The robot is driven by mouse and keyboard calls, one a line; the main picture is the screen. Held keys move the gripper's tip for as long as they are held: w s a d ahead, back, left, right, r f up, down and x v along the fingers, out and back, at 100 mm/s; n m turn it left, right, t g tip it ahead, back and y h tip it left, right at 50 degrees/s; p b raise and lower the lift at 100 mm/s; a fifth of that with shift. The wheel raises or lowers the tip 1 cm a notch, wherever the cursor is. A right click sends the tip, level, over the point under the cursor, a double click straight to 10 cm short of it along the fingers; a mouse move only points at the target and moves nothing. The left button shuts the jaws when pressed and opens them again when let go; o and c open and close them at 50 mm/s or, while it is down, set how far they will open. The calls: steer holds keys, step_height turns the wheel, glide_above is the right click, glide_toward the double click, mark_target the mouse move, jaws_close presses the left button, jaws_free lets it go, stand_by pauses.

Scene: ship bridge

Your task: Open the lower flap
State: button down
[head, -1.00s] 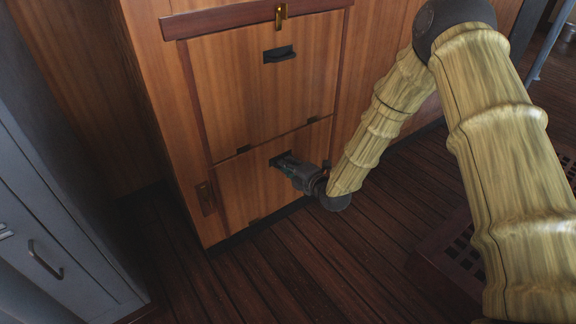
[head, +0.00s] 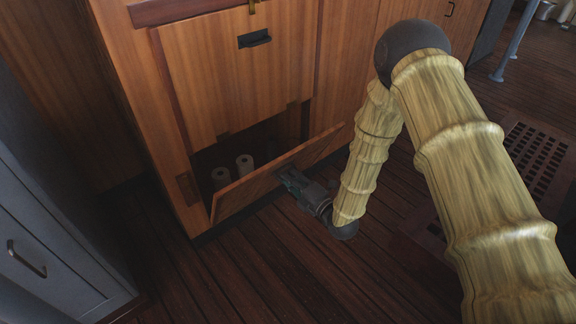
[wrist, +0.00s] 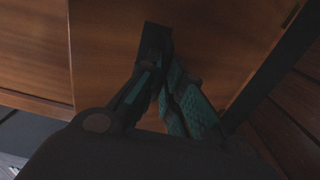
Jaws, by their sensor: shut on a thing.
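The lower flap (head: 268,180) is a brown wooden panel at the bottom of the wooden cabinet. It is tilted outward at the top, with a dark gap behind it. My gripper (head: 288,176) is at the flap's outer face, shut on the flap's dark handle. In the wrist view my gripper (wrist: 166,80) has its fingers close together on the dark handle (wrist: 154,42), against the flap's wood (wrist: 108,50).
Pale rolls (head: 244,165) stand inside the opened compartment. The upper flap (head: 240,75) is closed, with a dark handle (head: 255,39). A grey cabinet (head: 50,215) stands at the left. Dark plank floor (head: 270,270) is clear in front.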

steer(key=shift+s+f, duration=0.1)
steer(key=shift+f, duration=0.15)
steer(key=c, duration=1.6)
jaws_free()
steer(key=shift+o, duration=0.2)
steer(key=v, duration=1.2)
